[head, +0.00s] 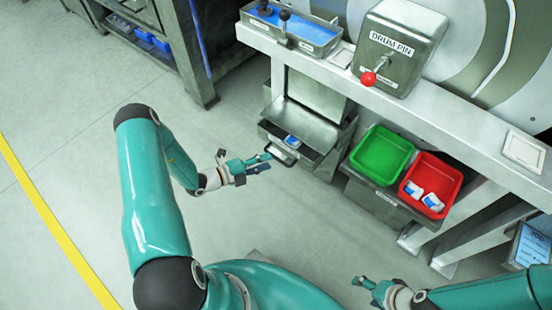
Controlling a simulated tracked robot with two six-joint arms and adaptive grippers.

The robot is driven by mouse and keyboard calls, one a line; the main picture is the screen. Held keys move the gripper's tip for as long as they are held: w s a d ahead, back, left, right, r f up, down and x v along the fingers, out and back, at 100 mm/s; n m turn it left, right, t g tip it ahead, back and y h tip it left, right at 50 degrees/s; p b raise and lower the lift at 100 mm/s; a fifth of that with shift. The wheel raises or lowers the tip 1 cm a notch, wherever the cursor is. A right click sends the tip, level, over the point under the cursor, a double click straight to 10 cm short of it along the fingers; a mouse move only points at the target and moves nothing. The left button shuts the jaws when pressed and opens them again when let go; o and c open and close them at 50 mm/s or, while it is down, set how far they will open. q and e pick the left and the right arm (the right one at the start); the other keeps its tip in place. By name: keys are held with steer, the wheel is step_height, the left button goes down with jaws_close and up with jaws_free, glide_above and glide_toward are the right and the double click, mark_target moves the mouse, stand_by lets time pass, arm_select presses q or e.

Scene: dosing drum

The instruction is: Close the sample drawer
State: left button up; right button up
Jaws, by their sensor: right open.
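The sample drawer (305,126) is a grey metal drawer pulled out from under the bench. A small blue and white item (292,141) lies inside it near the front. A dark handle (281,154) is on its front. My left gripper (264,162) is just left of the handle, with its fingertips close to it; I cannot tell whether they touch. Its fingers look apart, but the view is too small to be sure. My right gripper (364,284) is open and empty at the bottom of the view, away from the drawer.
A green bin (382,153) and a red bin (448,172) with white and blue items sit right of the drawer. Above is the bench with the drum pin box (398,45) and its red knob (369,79). The floor at left is clear.

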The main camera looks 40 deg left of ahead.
mark_target(276, 157)
arm_select(q)
steer(key=x, duration=0.5)
steer(key=shift+b, duration=0.3)
jaws_close()
